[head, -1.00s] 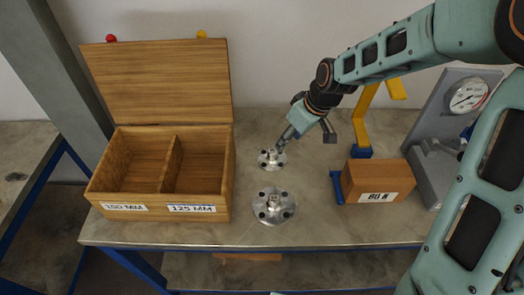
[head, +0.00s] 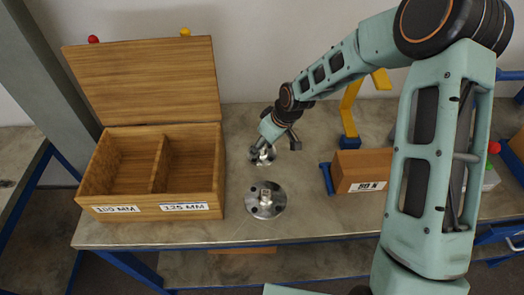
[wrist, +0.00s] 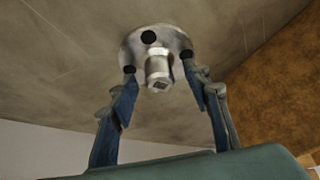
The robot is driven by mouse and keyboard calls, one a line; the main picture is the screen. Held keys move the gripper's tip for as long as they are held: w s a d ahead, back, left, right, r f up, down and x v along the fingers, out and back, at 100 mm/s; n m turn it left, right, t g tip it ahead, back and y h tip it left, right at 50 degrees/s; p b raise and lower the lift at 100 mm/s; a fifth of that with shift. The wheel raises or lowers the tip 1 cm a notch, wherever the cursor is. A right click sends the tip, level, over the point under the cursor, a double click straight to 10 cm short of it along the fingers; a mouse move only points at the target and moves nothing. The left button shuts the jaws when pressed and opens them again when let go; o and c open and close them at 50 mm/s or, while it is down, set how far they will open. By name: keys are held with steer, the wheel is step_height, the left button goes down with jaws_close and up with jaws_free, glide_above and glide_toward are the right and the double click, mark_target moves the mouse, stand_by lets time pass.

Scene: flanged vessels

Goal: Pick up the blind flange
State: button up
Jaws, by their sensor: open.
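Two metal flanges with bolt holes and a central square-topped hub are on the table. The smaller flange (head: 262,154) is at the back, right of the wooden box; the larger flange (head: 265,200) lies nearer the front edge. My gripper (head: 264,146) is right at the smaller flange and partly covers it. In the wrist view, my gripper (wrist: 162,92) is open, with its blue-padded fingers on either side of the hub of the smaller flange (wrist: 155,45). I cannot tell whether the fingers touch it.
An open wooden box (head: 150,205) with two compartments, labelled 100 MM and 125 MM, stands at the left. A brown block (head: 360,170) in a blue holder and a yellow stand (head: 349,110) are to the right. Bare table lies around the larger flange.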

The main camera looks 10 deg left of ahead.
steer(key=shift+w+a+f, duration=0.1)
steer(key=shift+a+f, duration=0.05)
steer(key=shift+f, duration=0.3)
jaws_close()
steer(key=shift+r, duration=0.1)
